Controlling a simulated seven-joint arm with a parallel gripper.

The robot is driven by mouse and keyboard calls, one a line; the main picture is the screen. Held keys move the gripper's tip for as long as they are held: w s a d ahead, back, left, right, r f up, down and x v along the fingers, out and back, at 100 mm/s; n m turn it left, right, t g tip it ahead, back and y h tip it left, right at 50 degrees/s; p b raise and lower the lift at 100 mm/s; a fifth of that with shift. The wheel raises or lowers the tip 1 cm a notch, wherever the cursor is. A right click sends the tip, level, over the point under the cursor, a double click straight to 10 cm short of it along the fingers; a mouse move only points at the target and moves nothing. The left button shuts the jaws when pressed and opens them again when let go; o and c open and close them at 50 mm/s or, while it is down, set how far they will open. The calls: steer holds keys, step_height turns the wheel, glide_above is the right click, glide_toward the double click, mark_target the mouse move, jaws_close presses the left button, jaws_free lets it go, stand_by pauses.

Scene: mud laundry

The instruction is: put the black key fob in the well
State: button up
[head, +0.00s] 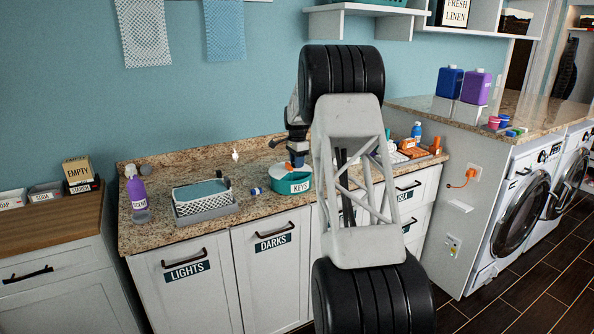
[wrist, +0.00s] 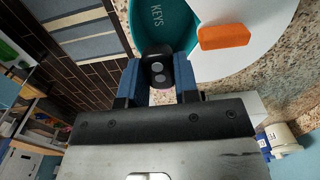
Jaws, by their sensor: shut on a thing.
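The black key fob (wrist: 157,62) with grey buttons is clamped between the blue fingertips of my gripper (wrist: 157,78) in the wrist view. A teal round container (head: 279,196) marked KEYS stands on the granite counter in the head view. In the wrist view its teal part (wrist: 172,22) lies just beyond the fob, beside a white surface with an orange block (wrist: 224,36). My gripper (head: 297,158) is right above the container in the head view, where the fob cannot be made out. The fob's height above the container is unclear, and the well's inside is partly hidden.
A wire basket (head: 202,206) on a grey tray and a purple bottle (head: 137,195) stand left on the counter. A small blue-and-white item (head: 254,191) lies just left of the container. An orange item (head: 410,148) and a blue bottle (head: 416,131) are at right, behind my arm.

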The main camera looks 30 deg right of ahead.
steer(key=shift+f, duration=1.7)
steer(key=shift+f, duration=0.6)
steer(key=o, duration=0.9)
step_height(320, 180, up, 13)
steer(key=shift+r, duration=0.1)
